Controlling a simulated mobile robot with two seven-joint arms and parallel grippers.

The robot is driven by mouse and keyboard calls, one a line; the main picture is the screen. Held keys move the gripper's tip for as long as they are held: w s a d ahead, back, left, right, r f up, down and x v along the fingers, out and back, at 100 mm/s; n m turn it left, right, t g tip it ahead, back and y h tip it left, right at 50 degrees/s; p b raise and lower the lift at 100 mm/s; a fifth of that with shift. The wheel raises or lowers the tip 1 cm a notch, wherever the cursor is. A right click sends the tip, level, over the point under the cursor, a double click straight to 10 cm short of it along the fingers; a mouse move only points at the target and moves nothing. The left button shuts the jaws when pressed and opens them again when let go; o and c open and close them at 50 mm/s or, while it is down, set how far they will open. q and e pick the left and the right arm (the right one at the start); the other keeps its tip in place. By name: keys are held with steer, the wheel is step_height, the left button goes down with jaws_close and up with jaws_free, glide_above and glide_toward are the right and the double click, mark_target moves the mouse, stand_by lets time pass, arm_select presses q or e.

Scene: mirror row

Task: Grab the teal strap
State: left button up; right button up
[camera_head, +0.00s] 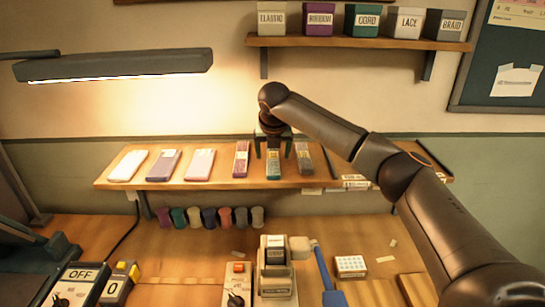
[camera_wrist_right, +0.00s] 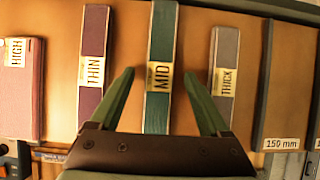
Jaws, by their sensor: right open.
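The teal strap (camera_head: 273,167) lies on the lower wall shelf, between a purple strap (camera_head: 241,160) and a grey strap (camera_head: 304,158). In the right wrist view the teal strap (camera_wrist_right: 158,110) carries a "MID" label; the purple strap (camera_wrist_right: 93,60) is labelled "THIN" and the grey strap (camera_wrist_right: 224,70) "THICK". My right gripper (camera_head: 272,150) is open over the teal strap. In the wrist view its two green fingers (camera_wrist_right: 159,76) stand on either side of the strap with gaps and do not visibly touch it. My left gripper is not in view.
The lower shelf (camera_head: 330,180) also bears several flat cases on the left and a "150 mm" block (camera_wrist_right: 281,100) on the right. An upper shelf (camera_head: 360,42) holds labelled boxes. A lit lamp (camera_head: 120,65) hangs at left. Spools (camera_head: 209,217) and devices stand below.

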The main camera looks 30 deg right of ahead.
steer(key=shift+c, duration=0.2)
jaws_close()
stand_by(0.4)
